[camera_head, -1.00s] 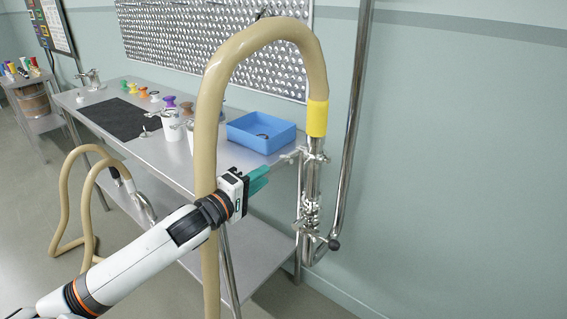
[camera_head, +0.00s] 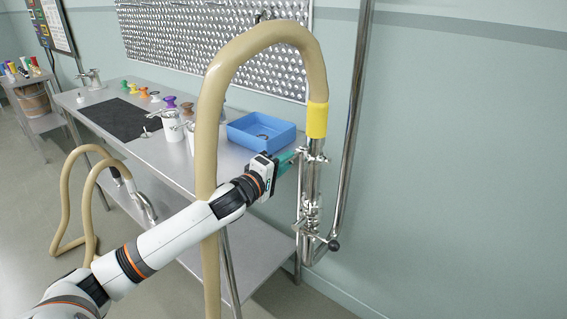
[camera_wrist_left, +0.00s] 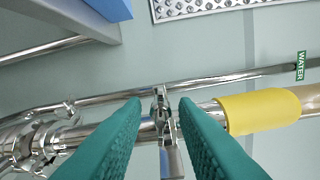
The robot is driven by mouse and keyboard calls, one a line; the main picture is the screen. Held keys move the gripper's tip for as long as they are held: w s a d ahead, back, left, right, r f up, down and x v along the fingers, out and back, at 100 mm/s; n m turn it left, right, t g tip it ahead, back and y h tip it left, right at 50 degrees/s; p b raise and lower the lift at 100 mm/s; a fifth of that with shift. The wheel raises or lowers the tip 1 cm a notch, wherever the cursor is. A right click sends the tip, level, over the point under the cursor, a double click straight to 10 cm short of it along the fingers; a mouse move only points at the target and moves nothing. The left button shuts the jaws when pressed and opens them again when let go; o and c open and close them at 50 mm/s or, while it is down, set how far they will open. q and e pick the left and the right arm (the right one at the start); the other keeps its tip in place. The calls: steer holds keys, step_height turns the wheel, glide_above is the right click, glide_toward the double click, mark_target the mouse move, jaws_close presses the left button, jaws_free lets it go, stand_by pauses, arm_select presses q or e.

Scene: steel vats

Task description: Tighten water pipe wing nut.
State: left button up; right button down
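The steel water pipe (camera_head: 312,185) stands upright by the wall, with a yellow band (camera_head: 317,120) and a beige hose (camera_head: 209,120) above it. A clamp with a wing nut sits just below the band; the wing nut (camera_wrist_left: 161,105) shows in the left wrist view between the two teal fingers. My left gripper (camera_head: 290,160) reaches the pipe at that clamp. In the left wrist view the left gripper (camera_wrist_left: 160,118) is open, with a finger on each side of the wing nut and visible gaps. Lower clamps (camera_wrist_left: 45,140) also show on the pipe. My right gripper is not in view.
A steel table (camera_head: 150,150) stands left of the pipe, with a blue bin (camera_head: 262,145) near its right end. A second steel pipe (camera_head: 352,130) runs close behind on the right. The beige hose passes close to my left arm.

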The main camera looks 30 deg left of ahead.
arm_select(q)
jaws_close()
